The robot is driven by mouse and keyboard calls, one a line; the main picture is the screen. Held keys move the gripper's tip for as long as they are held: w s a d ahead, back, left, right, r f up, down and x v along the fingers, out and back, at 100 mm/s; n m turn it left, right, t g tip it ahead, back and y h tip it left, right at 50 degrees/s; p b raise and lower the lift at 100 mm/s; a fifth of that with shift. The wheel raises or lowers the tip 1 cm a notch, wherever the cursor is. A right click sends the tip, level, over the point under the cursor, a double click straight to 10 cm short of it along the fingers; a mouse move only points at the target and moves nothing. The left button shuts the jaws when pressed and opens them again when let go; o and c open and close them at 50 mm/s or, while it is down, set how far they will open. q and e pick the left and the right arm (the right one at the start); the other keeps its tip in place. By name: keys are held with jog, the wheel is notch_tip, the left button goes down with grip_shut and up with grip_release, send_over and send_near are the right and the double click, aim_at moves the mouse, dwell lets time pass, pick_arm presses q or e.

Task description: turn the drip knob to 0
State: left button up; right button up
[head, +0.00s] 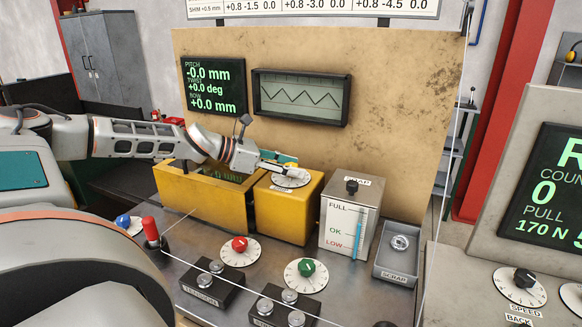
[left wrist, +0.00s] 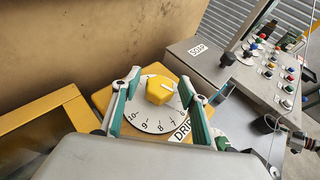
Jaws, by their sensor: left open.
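The drip knob is a yellow knob (left wrist: 160,90) on a white dial (left wrist: 153,120) with numbers from 7 to 10 readable at its near side. A label reading "DRIP" (left wrist: 181,133) is partly hidden by my finger. The knob bears a pale mark, but I cannot tell which number it points at. In the head view the dial (head: 290,180) sits on top of a yellow box (head: 285,212). My left gripper (head: 285,164) reaches in from the left over the dial. In the left wrist view its green-padded fingers (left wrist: 160,77) are open, one on each side of the knob, with gaps showing.
A yellow open trough (head: 205,200) adjoins the box on the left. A grey tank with a level gauge (head: 349,215) and a scrap tray (head: 398,258) stand to the right. Red (head: 240,249) and green (head: 306,270) knobs are in front. A tan panel (head: 390,125) rises behind.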

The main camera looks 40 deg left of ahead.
pick_arm(q)
jog(key=c, duration=1)
jog(key=shift+c, duration=0.5)
jog(key=shift+r, duration=0.1)
